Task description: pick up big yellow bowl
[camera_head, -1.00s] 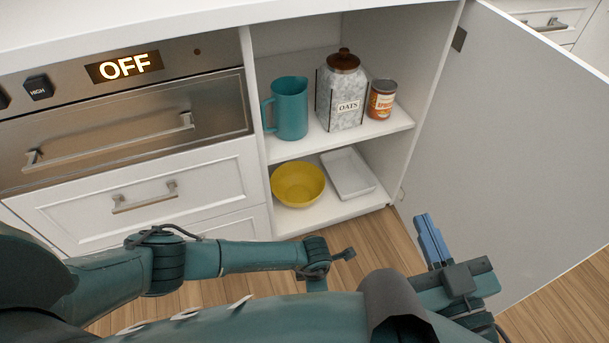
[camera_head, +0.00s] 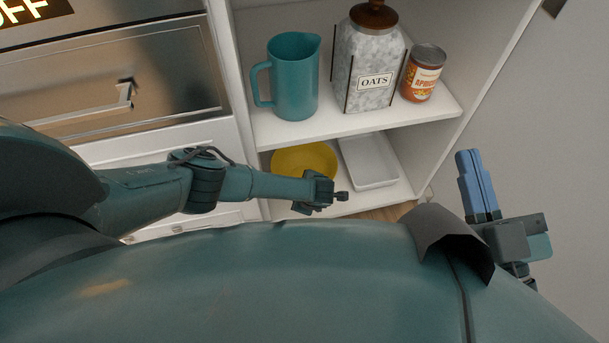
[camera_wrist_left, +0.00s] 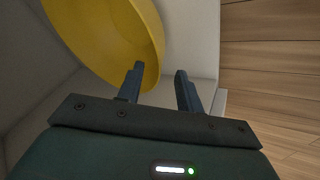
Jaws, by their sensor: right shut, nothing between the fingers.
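The big yellow bowl (camera_head: 302,158) stands on the lower shelf of the open cabinet, partly hidden behind my left forearm. It fills the upper left of the left wrist view (camera_wrist_left: 105,35). My left gripper (camera_head: 342,196) is in front of the bowl at the lower shelf. In the left wrist view its fingers (camera_wrist_left: 161,83) are apart. The left finger overlaps the bowl's edge and the right finger is just clear of it; contact cannot be told. My right gripper (camera_head: 478,185) is shut and empty, to the right near the cabinet door.
A white tray (camera_head: 370,163) lies right of the bowl on the lower shelf. A teal pitcher (camera_head: 293,78), an oats jar (camera_head: 370,60) and a can (camera_head: 423,75) stand on the upper shelf above. The open door (camera_head: 545,120) is at the right.

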